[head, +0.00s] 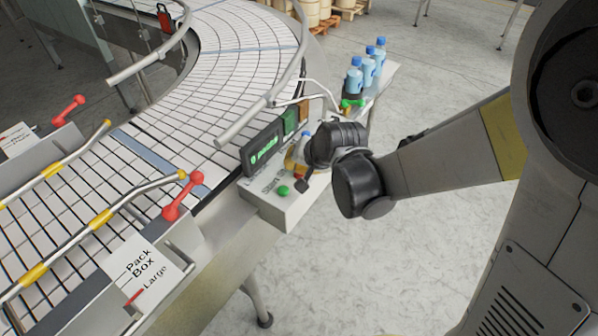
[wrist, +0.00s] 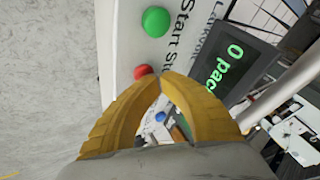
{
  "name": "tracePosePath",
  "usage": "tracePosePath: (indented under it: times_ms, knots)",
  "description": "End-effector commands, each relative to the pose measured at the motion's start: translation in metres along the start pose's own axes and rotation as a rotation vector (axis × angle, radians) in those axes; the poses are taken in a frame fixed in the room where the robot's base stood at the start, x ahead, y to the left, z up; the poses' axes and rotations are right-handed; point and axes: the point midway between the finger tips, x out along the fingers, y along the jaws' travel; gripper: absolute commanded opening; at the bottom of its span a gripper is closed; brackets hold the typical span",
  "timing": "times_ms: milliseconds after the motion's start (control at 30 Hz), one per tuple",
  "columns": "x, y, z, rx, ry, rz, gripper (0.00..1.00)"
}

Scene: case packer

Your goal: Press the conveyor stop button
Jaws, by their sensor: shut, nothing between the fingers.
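The red button (wrist: 143,71) beside the "Stop" lettering sits on the pale control box (head: 285,213). In the wrist view it shows just beyond my fingertips and is partly covered by them. My gripper (wrist: 161,77) has yellow fingers with their tips together and nothing between them. I cannot tell whether the tips touch the button. The green button (wrist: 155,21) beside "Start" is apart from the fingers; it also shows in the head view (head: 283,190).
A display (head: 263,147) with green text stands at the box's back edge; it reads "0 pac…" in the wrist view. The curved conveyor (head: 190,90) with metal rails lies behind. Blue-capped bottles (head: 368,68) stand on a shelf beyond. Grey floor to the right is open.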

Motion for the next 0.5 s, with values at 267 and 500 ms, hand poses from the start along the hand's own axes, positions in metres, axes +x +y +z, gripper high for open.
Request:
tracePosePath:
  times_ms: [267,500]
  knots:
    - [-0.0004,-0.0002,0.0,0.0,-0.001,0.0,0.0]
    - [-0.0086,-0.0046,-0.0044,0.0,-0.001,0.0,0.0]
